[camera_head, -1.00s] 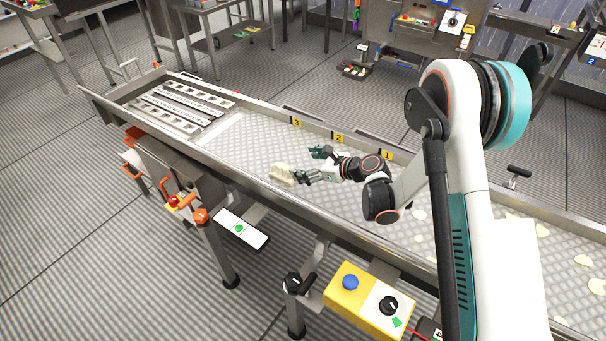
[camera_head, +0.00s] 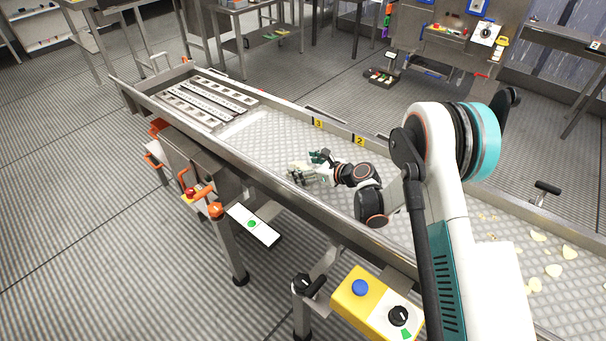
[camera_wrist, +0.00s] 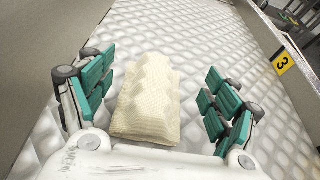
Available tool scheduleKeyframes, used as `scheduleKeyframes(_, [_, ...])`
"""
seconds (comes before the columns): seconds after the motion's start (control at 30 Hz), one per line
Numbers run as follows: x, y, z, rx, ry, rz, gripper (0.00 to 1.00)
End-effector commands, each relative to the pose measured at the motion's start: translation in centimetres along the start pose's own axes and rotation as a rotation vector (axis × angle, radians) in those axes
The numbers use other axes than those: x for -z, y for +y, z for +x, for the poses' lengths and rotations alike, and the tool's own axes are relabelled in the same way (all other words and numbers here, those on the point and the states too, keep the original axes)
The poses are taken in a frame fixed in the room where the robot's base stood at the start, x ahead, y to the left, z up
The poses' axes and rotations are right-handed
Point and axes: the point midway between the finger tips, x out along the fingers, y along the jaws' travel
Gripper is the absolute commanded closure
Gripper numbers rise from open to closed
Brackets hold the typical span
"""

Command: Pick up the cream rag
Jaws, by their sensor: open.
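The cream rag (camera_wrist: 149,100) is a folded, ridged block lying on the dimpled metal bed of the conveyor trough. In the wrist view it lies between the two green-padded fingers of my gripper (camera_wrist: 156,80). The fingers are spread, with a gap on each side of the rag, wider on the right. The rag's near end reaches close to my white palm. In the head view my gripper (camera_head: 311,167) is low over the bed and partly hides the rag (camera_head: 296,167).
The trough's near side wall (camera_head: 265,168) runs close to my gripper, and it shows at the left of the wrist view. Number plates (camera_head: 318,123) line the far rim. Slotted metal bars (camera_head: 205,100) lie at the far end. Pale flat pieces (camera_head: 553,270) lie on the right part.

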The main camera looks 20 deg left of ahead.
Motion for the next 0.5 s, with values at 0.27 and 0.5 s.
scheduleKeyframes(0.27, [0.2, 0.4, 3.9, -0.001, 0.001, -0.002, 0.18])
scheduleKeyframes(0.5, [-0.1, 0.4, 4.6, 0.001, 0.0, -0.001, 0.18])
